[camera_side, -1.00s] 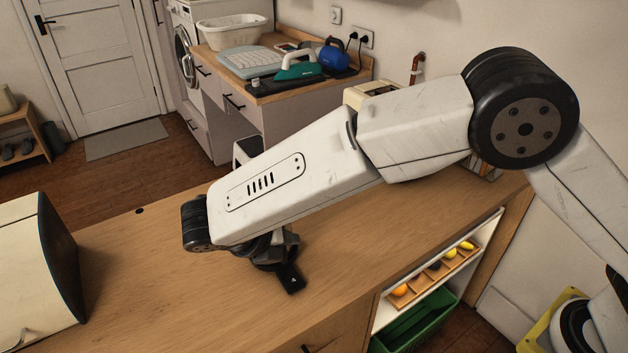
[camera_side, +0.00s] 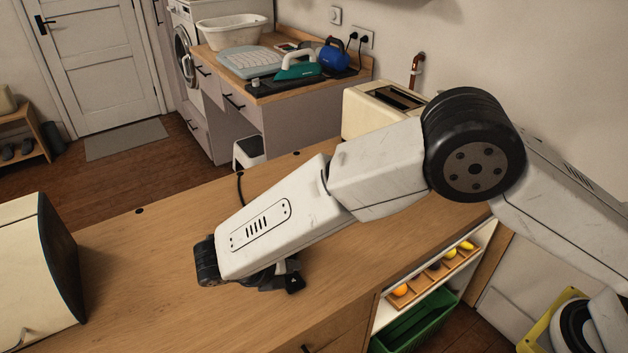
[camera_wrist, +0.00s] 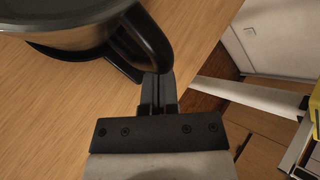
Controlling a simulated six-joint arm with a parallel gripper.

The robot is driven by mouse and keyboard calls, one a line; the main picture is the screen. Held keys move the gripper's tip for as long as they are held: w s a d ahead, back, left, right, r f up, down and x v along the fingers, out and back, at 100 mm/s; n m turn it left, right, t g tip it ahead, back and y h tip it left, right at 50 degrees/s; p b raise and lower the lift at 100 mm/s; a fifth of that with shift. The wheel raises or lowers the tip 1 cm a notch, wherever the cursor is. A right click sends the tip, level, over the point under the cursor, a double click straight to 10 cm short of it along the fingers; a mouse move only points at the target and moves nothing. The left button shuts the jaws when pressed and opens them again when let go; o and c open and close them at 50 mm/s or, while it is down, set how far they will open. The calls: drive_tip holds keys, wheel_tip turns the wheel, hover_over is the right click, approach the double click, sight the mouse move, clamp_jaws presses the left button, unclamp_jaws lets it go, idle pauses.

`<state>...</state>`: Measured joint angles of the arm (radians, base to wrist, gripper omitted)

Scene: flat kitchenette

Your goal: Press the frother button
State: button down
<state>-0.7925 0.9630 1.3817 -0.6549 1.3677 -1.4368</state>
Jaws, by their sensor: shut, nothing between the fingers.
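The frother (camera_wrist: 75,38) shows in the wrist view as a metal jug with a black handle (camera_wrist: 150,38) on a black base. In the side view my forearm hides most of it. A black tab (camera_side: 295,285) with a small pale mark, apparently part of the base and its button, sticks out below my wrist. My gripper (camera_wrist: 158,78) is shut and empty, its tips close beside the handle's lower end and the tab. In the side view my gripper (camera_side: 286,266) is partly hidden just above the tab. I cannot tell whether it touches the tab.
The wooden counter (camera_side: 150,270) is clear around the frother. A cream appliance (camera_side: 35,265) stands at the left and a cream toaster (camera_side: 375,108) at the back. A black cord (camera_side: 240,188) runs behind my arm. An open shelf with fruit (camera_side: 430,272) lies below the counter's front edge.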

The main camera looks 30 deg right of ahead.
sight(291, 284)
drive_tip(key=shift+f, duration=0.85)
drive_tip(key=shift+f, duration=0.75)
idle(2.6)
drive_tip(key=shift+r, duration=0.75)
drive_tip(key=shift+r, duration=2.55)
drive_tip(key=shift+d, duration=0.15)
